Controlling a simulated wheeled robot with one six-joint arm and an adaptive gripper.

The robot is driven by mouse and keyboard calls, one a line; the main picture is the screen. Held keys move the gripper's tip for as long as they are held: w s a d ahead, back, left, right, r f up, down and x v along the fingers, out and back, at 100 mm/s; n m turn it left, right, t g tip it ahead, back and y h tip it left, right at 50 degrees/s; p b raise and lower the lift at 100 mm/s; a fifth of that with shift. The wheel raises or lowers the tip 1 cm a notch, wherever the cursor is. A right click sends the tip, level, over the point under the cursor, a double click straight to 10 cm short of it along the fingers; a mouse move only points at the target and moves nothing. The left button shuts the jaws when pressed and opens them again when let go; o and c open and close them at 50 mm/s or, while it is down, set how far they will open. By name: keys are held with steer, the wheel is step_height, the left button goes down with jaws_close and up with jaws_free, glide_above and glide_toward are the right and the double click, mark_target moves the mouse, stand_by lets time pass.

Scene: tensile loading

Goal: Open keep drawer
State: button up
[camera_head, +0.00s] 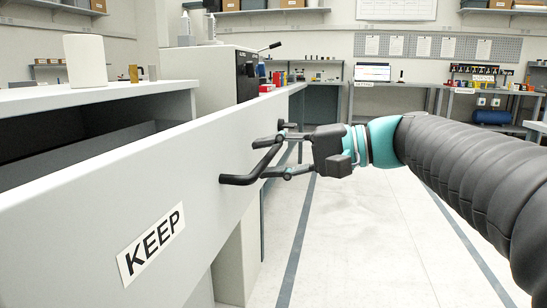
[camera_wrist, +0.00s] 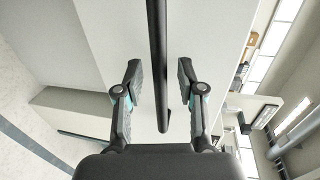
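The KEEP drawer's pale grey front (camera_head: 205,150) fills the left of the head view, with its KEEP label (camera_head: 151,243) at lower left. The drawer stands pulled out, with its dark inside (camera_head: 80,148) showing behind the front. Its black bar handle (camera_head: 237,180) is on the front. My gripper (camera_head: 263,158) is at the handle, with its fingers on either side of the bar. In the wrist view the handle (camera_wrist: 157,40) runs between the two open fingertips, with a gap on each side. My gripper is open and holds nothing.
A white cylinder (camera_head: 86,61) and small blocks stand on the worktop (camera_head: 60,96) above the drawer. A grey machine (camera_head: 212,75) stands behind. The floor (camera_head: 370,240) to the right is clear. Benches with a laptop (camera_head: 372,72) line the far wall.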

steer(key=v, duration=1.1)
steer(key=shift+d, duration=0.2)
steer(key=w+d+f+m+t+h, duration=0.1)
steer(key=d+f+m+h, duration=0.2)
steer(key=f, duration=0.5)
steer(key=d+f+m+t+h, duration=0.1)
steer(key=d+f+h, duration=0.1)
steer(key=f+h, duration=0.5)
steer(key=s+d+f+n+h+p, duration=0.3)
steer(key=s+d+f+h+p, duration=0.15)
steer(key=s+f, duration=0.5)
steer(key=shift+s+a+r+n+t+h+p, duration=0.2)
steer(key=shift+s+a+n+p, duration=0.15)
steer(key=shift+s+n+p, duration=0.35)
steer(key=shift+s+a+r+n+t+h+p, duration=0.1)
steer(key=shift+s+a+r+n+h+p, duration=0.2)
steer(key=shift+s, duration=0.75)
steer(key=shift+s+a+r+n+t+h+p, duration=0.1)
steer(key=shift+s+a+n+p, duration=0.45)
steer(key=shift+s, duration=0.3)
